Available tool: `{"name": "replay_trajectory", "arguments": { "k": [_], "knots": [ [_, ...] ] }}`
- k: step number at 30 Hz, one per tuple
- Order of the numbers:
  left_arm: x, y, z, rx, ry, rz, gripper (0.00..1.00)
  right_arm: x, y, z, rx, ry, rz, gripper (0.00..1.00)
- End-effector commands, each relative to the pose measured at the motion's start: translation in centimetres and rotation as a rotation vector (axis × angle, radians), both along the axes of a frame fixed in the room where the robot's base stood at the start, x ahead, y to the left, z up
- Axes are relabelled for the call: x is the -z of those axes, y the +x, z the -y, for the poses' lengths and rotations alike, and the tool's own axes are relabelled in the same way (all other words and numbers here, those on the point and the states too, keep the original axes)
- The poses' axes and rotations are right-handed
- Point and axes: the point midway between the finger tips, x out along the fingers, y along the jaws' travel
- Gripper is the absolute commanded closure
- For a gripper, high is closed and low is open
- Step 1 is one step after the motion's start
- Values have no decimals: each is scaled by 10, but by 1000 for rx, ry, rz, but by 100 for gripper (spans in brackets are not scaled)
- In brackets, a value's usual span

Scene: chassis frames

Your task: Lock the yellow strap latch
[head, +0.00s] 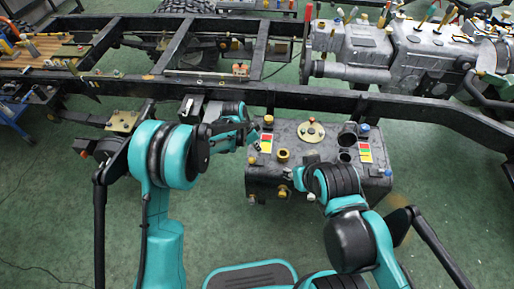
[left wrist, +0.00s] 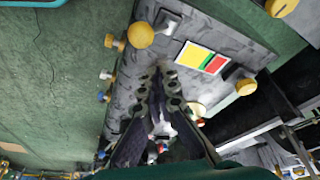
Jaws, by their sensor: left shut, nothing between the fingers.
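The grey metal tank (head: 290,163) stands below the black chassis rail and carries yellow knobs, caps and two red-yellow labels. My left gripper (head: 254,138) is at the tank's upper left corner, close to the left label (head: 266,143). In the left wrist view its fingers (left wrist: 161,76) are shut and empty, in front of the tank face. A yellow round knob (left wrist: 140,35) and a small grey fitting (left wrist: 168,23) are beyond the fingertips. I cannot tell which yellow part is the strap latch. My right gripper (head: 298,190) is low at the tank's front, small and partly hidden by its arm.
The black chassis rail (head: 290,97) runs behind the tank. A grey engine and gearbox (head: 390,50) are at the upper right. A blue cart (head: 14,112) is at the far left. The green floor (head: 80,220) is open at the lower left.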

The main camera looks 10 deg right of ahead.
Motion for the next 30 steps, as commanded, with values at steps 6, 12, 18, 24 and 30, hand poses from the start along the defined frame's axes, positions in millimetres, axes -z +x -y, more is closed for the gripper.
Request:
{"name": "replay_trajectory", "arguments": {
  "k": [6, 12, 18, 24, 30],
  "knots": [
    [-3, 0, 0, 0, 0, 0, 100, -2, 0, 0, 0, 0, 0, 60],
    [-4, 0, 1, 0, 0, 0, 100, -2, 0, 0, 0, 0, 0, 60],
    [-16, -1, 13, -2, 0, 0, 100, -8, 0, 0, 0, 0, 0, 60],
    [-38, -25, 6, -9, 0, 0, 100, -23, 0, 0, 0, 0, 0, 60],
    [-53, -57, -15, -9, 0, 0, 100, -35, 0, 0, 0, 0, 0, 60]
  ]
}}
